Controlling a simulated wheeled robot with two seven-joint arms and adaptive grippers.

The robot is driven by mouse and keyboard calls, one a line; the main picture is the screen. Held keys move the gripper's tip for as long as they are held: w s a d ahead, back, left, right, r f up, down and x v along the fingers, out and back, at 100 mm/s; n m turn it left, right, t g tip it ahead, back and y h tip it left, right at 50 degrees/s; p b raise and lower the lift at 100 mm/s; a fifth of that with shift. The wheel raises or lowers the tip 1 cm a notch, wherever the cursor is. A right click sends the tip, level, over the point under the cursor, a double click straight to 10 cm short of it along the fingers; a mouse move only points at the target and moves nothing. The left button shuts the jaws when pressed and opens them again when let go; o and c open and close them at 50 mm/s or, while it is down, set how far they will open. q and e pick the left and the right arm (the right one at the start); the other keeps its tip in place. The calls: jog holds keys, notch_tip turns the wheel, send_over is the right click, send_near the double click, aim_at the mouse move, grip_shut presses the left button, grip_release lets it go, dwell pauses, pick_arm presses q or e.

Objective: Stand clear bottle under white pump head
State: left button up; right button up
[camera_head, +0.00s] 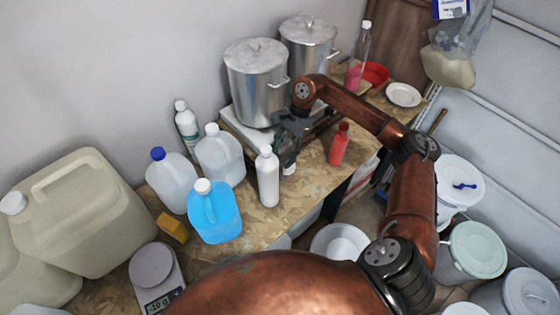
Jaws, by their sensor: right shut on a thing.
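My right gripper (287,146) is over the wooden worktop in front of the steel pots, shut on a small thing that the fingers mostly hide. A pale bit shows just under the fingers, close behind a white bottle (268,178); I cannot tell what it is. A tall clear bottle (363,50) with a pale cap stands at the back right by a red bowl. I cannot make out a white pump head. My left gripper is not in view.
Translucent jugs (220,158), a blue-filled jug (214,215) and a labelled bottle (186,125) stand left of the gripper. A red bottle (339,146) stands right of it. Steel pots (257,85) are behind. Bare worktop lies between the white and red bottles.

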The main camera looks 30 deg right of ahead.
aim_at(280, 168)
jog(key=shift+s+f, duration=0.15)
jog(key=shift+f, duration=0.5)
notch_tip(280, 168, down, 2)
jog(key=shift+f+p, duration=0.15)
jog(key=shift+p, duration=0.35)
jog(key=shift+f, duration=0.4)
jog(key=o, duration=1.1)
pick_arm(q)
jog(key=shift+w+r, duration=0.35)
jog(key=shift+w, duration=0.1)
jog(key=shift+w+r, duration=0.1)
pick_arm(e)
jog(key=shift+r, duration=0.1)
